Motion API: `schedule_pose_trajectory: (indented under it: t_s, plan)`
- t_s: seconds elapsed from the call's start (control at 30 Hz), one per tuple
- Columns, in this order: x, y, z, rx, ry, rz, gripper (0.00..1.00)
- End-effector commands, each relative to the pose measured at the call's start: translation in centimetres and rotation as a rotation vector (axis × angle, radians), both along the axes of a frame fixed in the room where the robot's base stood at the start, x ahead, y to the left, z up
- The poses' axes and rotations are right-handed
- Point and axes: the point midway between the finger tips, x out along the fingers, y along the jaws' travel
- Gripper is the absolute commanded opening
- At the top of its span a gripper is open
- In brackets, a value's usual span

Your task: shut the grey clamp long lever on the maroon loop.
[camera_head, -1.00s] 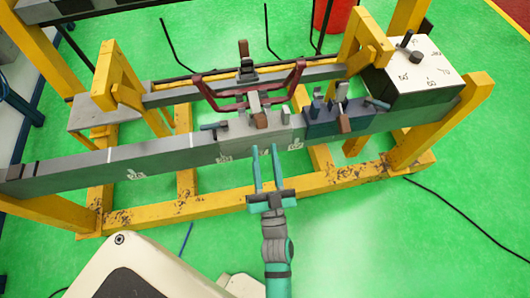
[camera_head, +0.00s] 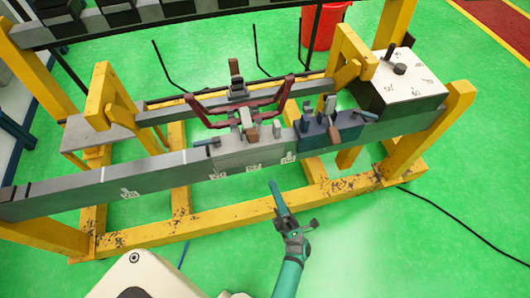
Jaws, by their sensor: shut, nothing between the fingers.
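The grey clamp (camera_head: 232,157) is a light grey block on the beam. A teal-tipped handle (camera_head: 205,142) sticks out at its left, and a brown-ended lever (camera_head: 249,133) stands at its top by the loop. I cannot tell for sure which is the long lever, or whether it presses on the loop. My gripper (camera_head: 273,184) is shut and empty, in front of and below the clamp, apart from it, its fingers pointing up and left.
A dark blue clamp (camera_head: 312,142) sits right of the grey one, with its own levers. A white-topped box with a dial (camera_head: 410,78) stands at the right end. Yellow frame posts (camera_head: 445,118) surround the beam.

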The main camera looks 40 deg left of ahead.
Motion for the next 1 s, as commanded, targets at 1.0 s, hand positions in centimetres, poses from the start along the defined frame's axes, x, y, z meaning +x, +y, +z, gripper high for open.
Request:
schedule_pose_trajectory:
  t_s: [1.0]
  plan:
    - [3.1,8.0,9.7,-0.008,-0.047,-0.023,0.0]
